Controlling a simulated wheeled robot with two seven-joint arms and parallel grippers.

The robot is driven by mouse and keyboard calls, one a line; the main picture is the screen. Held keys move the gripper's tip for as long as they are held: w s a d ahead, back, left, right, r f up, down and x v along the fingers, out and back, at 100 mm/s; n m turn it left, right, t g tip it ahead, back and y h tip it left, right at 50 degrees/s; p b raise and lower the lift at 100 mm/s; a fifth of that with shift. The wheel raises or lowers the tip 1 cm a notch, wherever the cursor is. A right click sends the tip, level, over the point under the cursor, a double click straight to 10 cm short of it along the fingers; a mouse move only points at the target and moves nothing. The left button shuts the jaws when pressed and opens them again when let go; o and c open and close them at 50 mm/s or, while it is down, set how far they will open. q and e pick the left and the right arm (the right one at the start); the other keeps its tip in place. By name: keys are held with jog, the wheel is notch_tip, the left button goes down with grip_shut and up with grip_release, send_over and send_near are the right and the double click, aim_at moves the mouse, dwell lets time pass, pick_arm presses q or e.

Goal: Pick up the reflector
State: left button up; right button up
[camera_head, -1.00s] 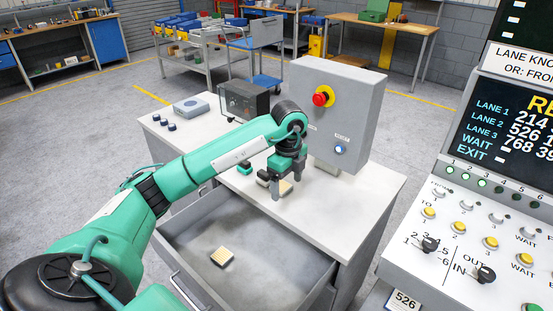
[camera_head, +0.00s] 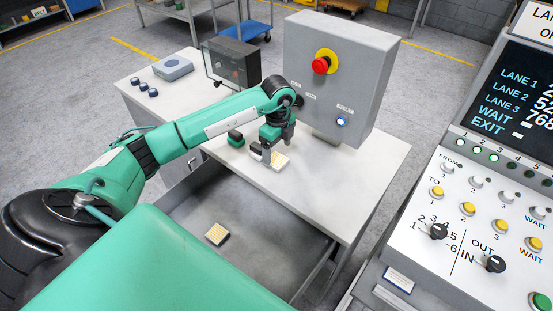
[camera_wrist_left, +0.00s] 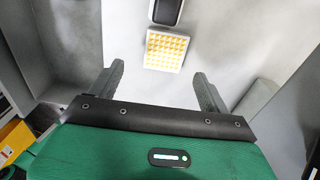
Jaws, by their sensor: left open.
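A flat pale block with a yellow grid face, which looks like the reflector (camera_head: 279,162), lies on the white worktop by my left gripper (camera_head: 275,154). In the left wrist view the reflector (camera_wrist_left: 165,50) lies just beyond the fingertips, roughly centred between them. My left gripper (camera_wrist_left: 159,80) is open and nothing is between its fingers. In the head view the gripper hides part of the block. A second similar grid block (camera_head: 217,234) lies in the open drawer. My right gripper is not in view.
A dark rounded object (camera_wrist_left: 167,11) sits against the block's far side in the wrist view. A green-topped object (camera_head: 235,138) stands left of the gripper. A grey control box (camera_head: 340,75) with a red button rises behind. The worktop at right is clear.

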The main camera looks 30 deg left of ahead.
aim_at(279, 161)
pick_arm(q)
jog(key=shift+d+f, duration=0.1)
jog(key=shift+f, duration=0.1)
jog(key=f, duration=0.1)
jog(key=f+p, duration=0.1)
jog(key=f, duration=0.1)
jog(key=f+p, duration=0.1)
jog(key=shift+w+f, duration=0.25)
jog(key=shift+f, duration=0.15)
jog(key=shift+d, duration=0.1)
jog(key=c, duration=0.9)
jog(key=shift+c, duration=0.8)
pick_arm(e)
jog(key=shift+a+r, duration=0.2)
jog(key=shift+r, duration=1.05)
pick_arm(q)
jog(key=shift+r, duration=0.1)
